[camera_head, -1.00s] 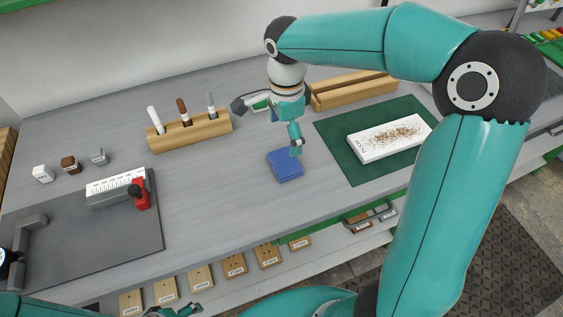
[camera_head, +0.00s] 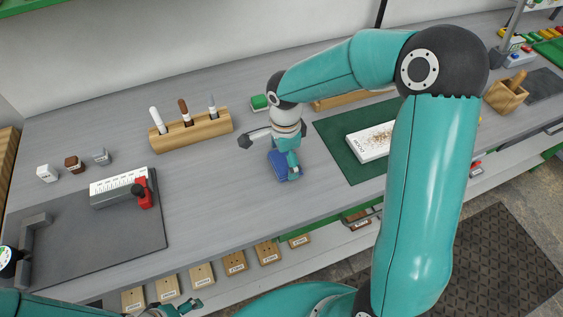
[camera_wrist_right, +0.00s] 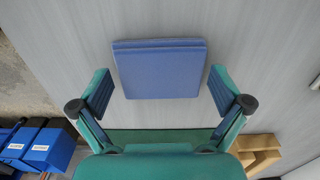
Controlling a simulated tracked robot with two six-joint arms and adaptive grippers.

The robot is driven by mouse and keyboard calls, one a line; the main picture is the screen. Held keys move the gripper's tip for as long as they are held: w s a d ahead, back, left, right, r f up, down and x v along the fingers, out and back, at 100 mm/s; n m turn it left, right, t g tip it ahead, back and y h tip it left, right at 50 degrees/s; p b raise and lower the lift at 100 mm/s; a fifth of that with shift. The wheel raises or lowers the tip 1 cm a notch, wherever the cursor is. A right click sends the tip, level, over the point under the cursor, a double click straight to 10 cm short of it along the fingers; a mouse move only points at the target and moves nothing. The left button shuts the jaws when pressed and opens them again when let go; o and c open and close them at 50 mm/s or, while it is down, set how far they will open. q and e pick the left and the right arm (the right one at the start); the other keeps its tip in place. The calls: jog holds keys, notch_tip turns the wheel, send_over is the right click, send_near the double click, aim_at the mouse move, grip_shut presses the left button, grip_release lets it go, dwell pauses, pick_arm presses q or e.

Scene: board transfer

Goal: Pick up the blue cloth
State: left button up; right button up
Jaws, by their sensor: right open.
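The blue cloth (camera_head: 279,170) is a flat folded square lying on the grey bench. In the right wrist view the cloth (camera_wrist_right: 159,70) lies ahead, between the two fingers, with bare bench around it. My right gripper (camera_wrist_right: 160,90) is open and empty, one finger on either side of the cloth's near part. In the head view the right gripper (camera_head: 287,163) is just over the cloth and hides part of it. I cannot tell whether the fingers touch the bench. My left gripper (camera_head: 183,307) shows only in part at the bottom edge, away from the cloth.
A green mat (camera_head: 338,148) with a white board (camera_head: 366,143) bearing brown bits lies to the right. A wooden block (camera_head: 190,132) holding markers stands behind left. A dark mat (camera_head: 90,240) with a white-and-red fixture lies further left. Bench around the cloth is mostly clear.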

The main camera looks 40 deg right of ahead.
aim_at(284, 160)
jog(key=c, duration=0.7)
jog(key=shift+r, duration=0.1)
notch_tip(284, 160, up, 20)
jog(key=shift+b, duration=0.4)
